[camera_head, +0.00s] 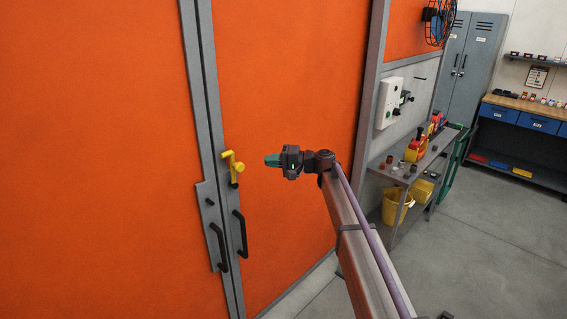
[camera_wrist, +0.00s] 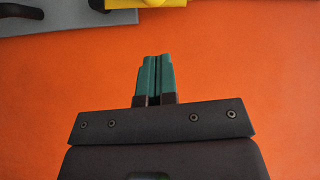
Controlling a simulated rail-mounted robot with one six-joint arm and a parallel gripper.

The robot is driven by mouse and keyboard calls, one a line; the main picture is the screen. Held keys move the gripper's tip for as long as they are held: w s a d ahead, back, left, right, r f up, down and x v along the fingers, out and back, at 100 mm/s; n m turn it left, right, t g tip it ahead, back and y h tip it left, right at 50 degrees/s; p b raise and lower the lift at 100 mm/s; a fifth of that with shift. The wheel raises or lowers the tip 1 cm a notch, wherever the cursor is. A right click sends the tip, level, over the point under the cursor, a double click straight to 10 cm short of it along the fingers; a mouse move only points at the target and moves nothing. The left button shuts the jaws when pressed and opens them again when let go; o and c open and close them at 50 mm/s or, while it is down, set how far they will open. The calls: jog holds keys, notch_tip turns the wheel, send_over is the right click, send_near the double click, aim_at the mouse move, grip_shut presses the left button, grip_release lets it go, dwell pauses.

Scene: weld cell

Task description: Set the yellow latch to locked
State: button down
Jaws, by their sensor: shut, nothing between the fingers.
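The yellow latch (camera_head: 233,167) sits on the grey door frame of the orange weld-cell doors, above the black door handles. Part of it also shows at the top edge of the wrist view (camera_wrist: 146,3), with most of it cut off. My gripper (camera_head: 268,160) is to the right of the latch, in front of the orange panel, and apart from it. Its green fingers also show in the wrist view (camera_wrist: 157,75). They are shut against each other with nothing between them.
Two black door handles (camera_head: 241,233) stand out below the latch. To the right are a grey work shelf (camera_head: 403,172) with small items, a yellow bin (camera_head: 395,207) and a white wall box (camera_head: 389,103). The floor (camera_head: 470,250) at the right is clear.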

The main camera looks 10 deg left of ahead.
jog(key=s+a, duration=0.3)
jog(key=a, duration=0.2)
jog(key=shift+a+f+b, duration=0.2)
jog(key=shift+f+b, duration=0.1)
jog(key=shift+f, duration=0.1)
